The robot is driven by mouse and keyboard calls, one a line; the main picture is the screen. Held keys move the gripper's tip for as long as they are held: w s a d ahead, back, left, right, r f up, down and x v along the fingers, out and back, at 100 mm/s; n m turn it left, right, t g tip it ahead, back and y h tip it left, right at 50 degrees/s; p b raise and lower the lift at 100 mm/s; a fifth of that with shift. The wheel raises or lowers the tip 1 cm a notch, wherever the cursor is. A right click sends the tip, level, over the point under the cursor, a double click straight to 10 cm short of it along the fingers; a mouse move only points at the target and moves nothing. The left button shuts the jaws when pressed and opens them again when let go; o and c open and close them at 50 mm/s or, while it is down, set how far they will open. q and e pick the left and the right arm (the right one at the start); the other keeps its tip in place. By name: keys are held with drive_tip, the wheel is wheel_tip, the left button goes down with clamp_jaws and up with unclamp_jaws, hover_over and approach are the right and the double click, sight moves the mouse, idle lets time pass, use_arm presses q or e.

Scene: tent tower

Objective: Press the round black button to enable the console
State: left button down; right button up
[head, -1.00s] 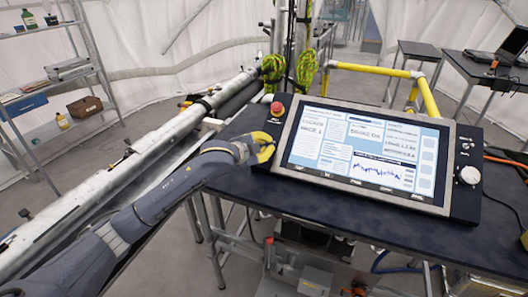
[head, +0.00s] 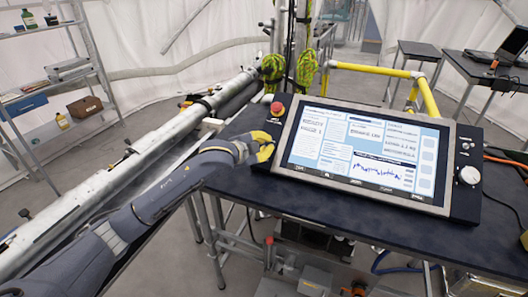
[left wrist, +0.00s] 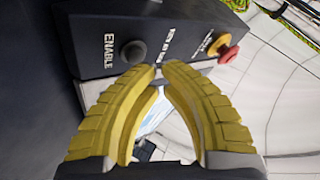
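The console (head: 368,152) is a dark slab with a lit screen, resting on the dark table. In the left wrist view the round black button (left wrist: 132,52) sits on the dark panel beside the white word ENABLE. My left gripper (head: 266,147) is at the console's left edge in the head view and hides the button there. In the left wrist view the yellow fingers of my left gripper (left wrist: 161,68) have their tips together, with nothing between them. The tips lie just beside the button in that picture; I cannot tell whether they touch it. My right gripper is not in view.
A red mushroom button (head: 277,108) stands at the console's upper left corner and a pale knob (head: 468,176) at its right. Yellow railing (head: 428,97) runs behind the console. The dark table (head: 300,205) is clear in front of it.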

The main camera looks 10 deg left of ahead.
use_arm(q)
drive_tip(key=shift+s+r, duration=0.15)
drive_tip(key=shift+r, duration=0.1)
drive_tip(key=shift+r, duration=0.1)
drive_tip(key=s+r, duration=0.2)
drive_tip(key=r, duration=0.2)
drive_tip(key=shift+s+a, duration=0.25)
drive_tip(key=shift+s, duration=0.15)
idle(0.8)
